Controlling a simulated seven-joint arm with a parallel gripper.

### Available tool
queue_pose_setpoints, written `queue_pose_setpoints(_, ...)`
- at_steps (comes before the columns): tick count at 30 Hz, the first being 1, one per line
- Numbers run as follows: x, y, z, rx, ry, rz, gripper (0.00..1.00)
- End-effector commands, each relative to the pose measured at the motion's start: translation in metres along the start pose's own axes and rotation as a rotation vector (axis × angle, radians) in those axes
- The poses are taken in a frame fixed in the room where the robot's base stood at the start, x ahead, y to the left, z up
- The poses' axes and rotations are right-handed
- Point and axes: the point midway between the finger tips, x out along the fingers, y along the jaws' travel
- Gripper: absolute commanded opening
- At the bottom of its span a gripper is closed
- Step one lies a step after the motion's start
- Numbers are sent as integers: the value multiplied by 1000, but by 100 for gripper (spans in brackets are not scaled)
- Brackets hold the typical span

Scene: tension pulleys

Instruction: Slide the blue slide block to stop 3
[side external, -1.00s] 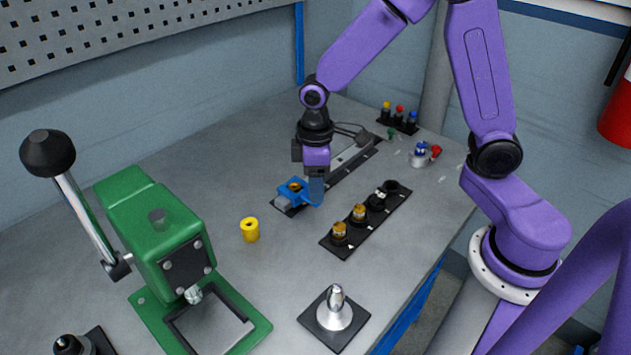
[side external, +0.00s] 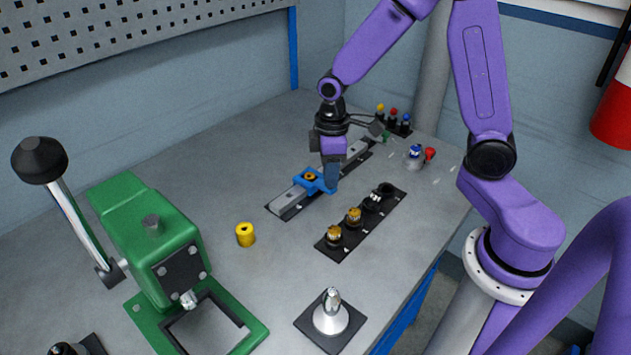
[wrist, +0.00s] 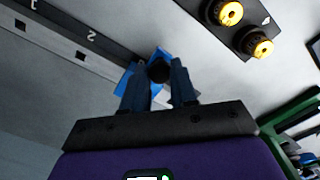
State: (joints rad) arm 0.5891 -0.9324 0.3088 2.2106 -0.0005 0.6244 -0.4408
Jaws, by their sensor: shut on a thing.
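The blue slide block (side external: 317,183) sits on a grey metal rail (side external: 287,202) with a dark base, with bare rail showing on both sides of it. It has a brownish round part on top. My gripper (side external: 331,180) points down and is shut on the block's side nearest the row of pulleys. In the wrist view the two fingers (wrist: 160,88) close around a dark round part at the blue block (wrist: 132,78), partly hiding it. I cannot tell which mark is stop 3.
A black strip with several pulleys and posts (side external: 353,217) lies close in front of the rail. A yellow cylinder (side external: 245,235), a green press (side external: 150,235) and a silver cone on a black plate (side external: 331,313) stand nearer. Coloured buttons (side external: 394,118) stand behind the far end.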

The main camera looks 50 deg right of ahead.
Motion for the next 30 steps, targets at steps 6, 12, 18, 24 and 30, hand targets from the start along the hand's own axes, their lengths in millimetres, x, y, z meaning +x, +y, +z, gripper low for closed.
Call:
queue_pose_setpoints(6,-1,10,10,-1,4,2,0)
queue_pose_setpoints(12,-1,10,9,-2,4,2,0)
queue_pose_setpoints(18,-1,10,9,-1,4,1,53)
queue_pose_setpoints(24,-1,10,9,-1,3,1,53)
queue_pose_setpoints(30,-18,10,8,-1,7,3,53)
